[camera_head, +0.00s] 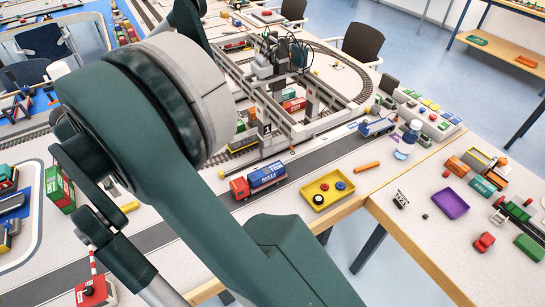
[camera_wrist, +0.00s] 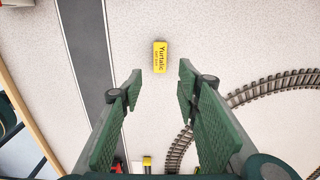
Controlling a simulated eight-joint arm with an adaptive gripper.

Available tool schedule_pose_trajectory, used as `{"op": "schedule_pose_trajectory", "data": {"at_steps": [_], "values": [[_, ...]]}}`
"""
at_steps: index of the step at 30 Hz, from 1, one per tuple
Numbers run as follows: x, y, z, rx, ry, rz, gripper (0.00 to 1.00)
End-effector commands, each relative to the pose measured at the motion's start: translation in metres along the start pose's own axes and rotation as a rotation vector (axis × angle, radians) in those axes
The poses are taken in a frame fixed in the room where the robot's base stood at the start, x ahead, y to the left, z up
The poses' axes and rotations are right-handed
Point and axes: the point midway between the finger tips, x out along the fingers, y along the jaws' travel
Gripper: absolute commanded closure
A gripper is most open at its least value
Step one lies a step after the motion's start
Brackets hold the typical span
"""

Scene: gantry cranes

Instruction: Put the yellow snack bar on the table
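The yellow snack bar (camera_wrist: 160,57) lies flat on the pale speckled table (camera_wrist: 230,45) in the wrist view, beside the dark road strip. A small yellow piece (camera_head: 130,206) in the head view, close to my arm, looks like the same bar. My gripper (camera_wrist: 159,83) is open and empty, its two green fingers spread wide. The bar shows beyond the fingertips, roughly centred on the gap between them. How high the fingers are above the table cannot be told. My arm hides a large part of the table in the head view.
Curved railway track (camera_wrist: 270,85) runs at the right in the wrist view. In the head view, a red and blue truck (camera_head: 258,180), a yellow tray (camera_head: 327,203) and a gantry crane (camera_head: 290,95) stand past my arm. A green container (camera_head: 58,190) stands left.

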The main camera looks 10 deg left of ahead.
Motion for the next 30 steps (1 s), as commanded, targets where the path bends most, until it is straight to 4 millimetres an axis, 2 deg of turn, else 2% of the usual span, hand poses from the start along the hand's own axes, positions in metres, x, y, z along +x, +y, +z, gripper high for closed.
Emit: {"op": "schedule_pose_trajectory", "data": {"at_steps": [8, 14, 20, 30], "values": [[-0.002, 0.000, -0.003, -0.001, 0.000, -0.001, 0.68], [-0.017, -0.001, -0.028, -0.014, -0.004, -0.012, 0.68], [-0.050, 0.000, -0.085, -0.047, -0.011, -0.040, 0.68], [-0.115, 0.022, -0.205, -0.127, -0.012, -0.104, 0.68]]}}
